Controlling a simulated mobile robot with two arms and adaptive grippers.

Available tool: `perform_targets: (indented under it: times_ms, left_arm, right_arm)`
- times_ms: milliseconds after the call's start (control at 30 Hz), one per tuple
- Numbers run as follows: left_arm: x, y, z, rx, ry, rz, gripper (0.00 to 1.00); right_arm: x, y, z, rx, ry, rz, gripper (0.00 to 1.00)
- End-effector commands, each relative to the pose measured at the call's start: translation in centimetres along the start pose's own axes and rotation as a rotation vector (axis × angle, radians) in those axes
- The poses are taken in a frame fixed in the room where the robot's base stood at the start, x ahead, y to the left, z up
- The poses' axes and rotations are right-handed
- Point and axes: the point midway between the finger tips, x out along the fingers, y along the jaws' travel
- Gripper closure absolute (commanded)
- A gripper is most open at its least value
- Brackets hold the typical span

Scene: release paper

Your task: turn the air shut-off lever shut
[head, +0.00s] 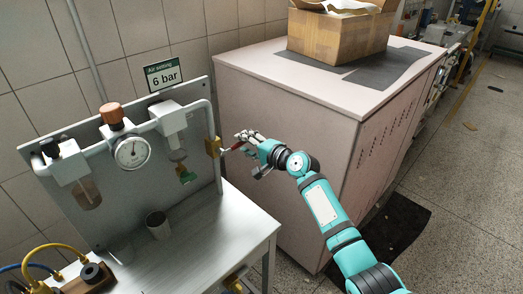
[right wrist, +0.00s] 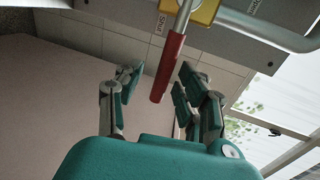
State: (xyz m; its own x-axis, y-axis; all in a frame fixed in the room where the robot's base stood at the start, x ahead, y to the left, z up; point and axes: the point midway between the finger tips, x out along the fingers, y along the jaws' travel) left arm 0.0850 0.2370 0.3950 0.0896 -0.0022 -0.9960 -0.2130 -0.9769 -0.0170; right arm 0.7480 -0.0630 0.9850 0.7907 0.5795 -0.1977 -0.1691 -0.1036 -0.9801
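The shut-off lever (right wrist: 167,68) has a red handle on a metal stem. It joins a yellow valve block (right wrist: 204,10), which also shows on the pipe in the head view (head: 213,147). In the head view the lever sticks out to the right of the block, partly hidden by my gripper. My right gripper (head: 246,142) is at the lever. A "Shut" label (right wrist: 160,23) is left of the stem. My left gripper is not in view.
A gauge (head: 130,149) and other air fittings sit on the grey back panel (head: 110,205). A cup (head: 158,225) stands on the metal bench (head: 205,232). A large pale cabinet (head: 285,140) bearing a cardboard box (head: 335,38) stands behind my right arm.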

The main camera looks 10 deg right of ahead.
Motion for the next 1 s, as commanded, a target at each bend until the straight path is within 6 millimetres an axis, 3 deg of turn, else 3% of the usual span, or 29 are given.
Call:
perform_targets:
  times_ms: [300, 500, 700, 1000]
  left_arm:
    - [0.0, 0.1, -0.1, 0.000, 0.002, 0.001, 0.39]
    - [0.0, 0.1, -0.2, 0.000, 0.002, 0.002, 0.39]
    - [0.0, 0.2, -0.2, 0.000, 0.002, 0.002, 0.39]
    - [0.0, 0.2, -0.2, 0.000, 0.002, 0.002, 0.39]
  right_arm:
    - [-6.3, 0.2, -0.1, -0.002, 0.003, 0.003, 0.62]
    - [-9.5, 0.2, -0.1, 0.000, 0.003, 0.003, 0.62]
    - [-10.7, 0.2, -0.1, 0.002, 0.002, 0.004, 0.62]
    - [-10.7, 0.2, -0.1, 0.002, 0.002, 0.004, 0.62]
